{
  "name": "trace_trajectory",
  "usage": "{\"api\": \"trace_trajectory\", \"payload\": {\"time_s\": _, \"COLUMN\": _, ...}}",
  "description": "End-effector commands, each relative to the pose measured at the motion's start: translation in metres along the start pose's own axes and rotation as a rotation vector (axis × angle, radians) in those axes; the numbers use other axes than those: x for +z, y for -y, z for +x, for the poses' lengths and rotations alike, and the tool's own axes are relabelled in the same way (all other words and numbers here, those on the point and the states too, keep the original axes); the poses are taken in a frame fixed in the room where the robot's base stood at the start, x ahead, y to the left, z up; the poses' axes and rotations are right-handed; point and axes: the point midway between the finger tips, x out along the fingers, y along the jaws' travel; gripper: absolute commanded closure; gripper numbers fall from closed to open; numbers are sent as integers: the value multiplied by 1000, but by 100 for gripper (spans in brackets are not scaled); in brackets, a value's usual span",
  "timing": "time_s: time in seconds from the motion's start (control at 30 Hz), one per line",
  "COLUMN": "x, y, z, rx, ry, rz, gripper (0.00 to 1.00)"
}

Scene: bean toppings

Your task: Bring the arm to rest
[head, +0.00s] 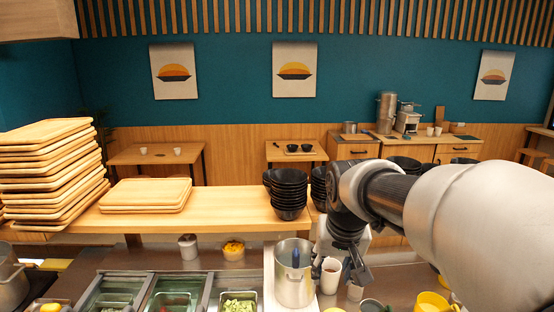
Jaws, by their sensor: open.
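My arm comes in from the right side of the head view and bends downward near the middle right. My gripper (342,278) hangs at its end, pointing down over the counter. Its dark fingers are apart and I see nothing held between them. A white cup (330,274) stands at the gripper's left, and a tall metal pot (294,272) with a blue-handled tool in it stands further left. Part of the counter behind my arm is hidden.
A wooden shelf (228,208) carries stacked trays (50,172), a lower tray stack (146,194) and stacked black bowls (288,192). Food bins (172,296) line the front edge. Yellow cups (432,301) stand at lower right. Open air lies above the shelf's middle.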

Motion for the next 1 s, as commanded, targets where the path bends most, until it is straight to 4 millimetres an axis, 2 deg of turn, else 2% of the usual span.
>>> {"api": "trace_trajectory", "payload": {"time_s": 0.03, "x": 29, "y": -6, "z": 1, "rx": -2, "ry": -12, "rz": -2, "gripper": 57}}
{"api": "trace_trajectory", "payload": {"time_s": 0.17, "x": 95, "y": -19, "z": -3, "rx": -5, "ry": -27, "rz": -13, "gripper": 57}}
{"api": "trace_trajectory", "payload": {"time_s": 0.3, "x": 169, "y": -30, "z": 8, "rx": -8, "ry": -41, "rz": -25, "gripper": 57}}
{"api": "trace_trajectory", "payload": {"time_s": 0.4, "x": 215, "y": -34, "z": 20, "rx": -10, "ry": -51, "rz": -34, "gripper": 57}}
{"api": "trace_trajectory", "payload": {"time_s": 0.5, "x": 248, "y": -37, "z": 33, "rx": -11, "ry": -59, "rz": -42, "gripper": 57}}
{"api": "trace_trajectory", "payload": {"time_s": 0.6, "x": 268, "y": -39, "z": 41, "rx": -11, "ry": -62, "rz": -45, "gripper": 57}}
{"api": "trace_trajectory", "payload": {"time_s": 0.7, "x": 277, "y": -40, "z": 45, "rx": -11, "ry": -62, "rz": -47, "gripper": 57}}
{"api": "trace_trajectory", "payload": {"time_s": 1.0, "x": 278, "y": -39, "z": 44, "rx": -12, "ry": -61, "rz": -48, "gripper": 57}}
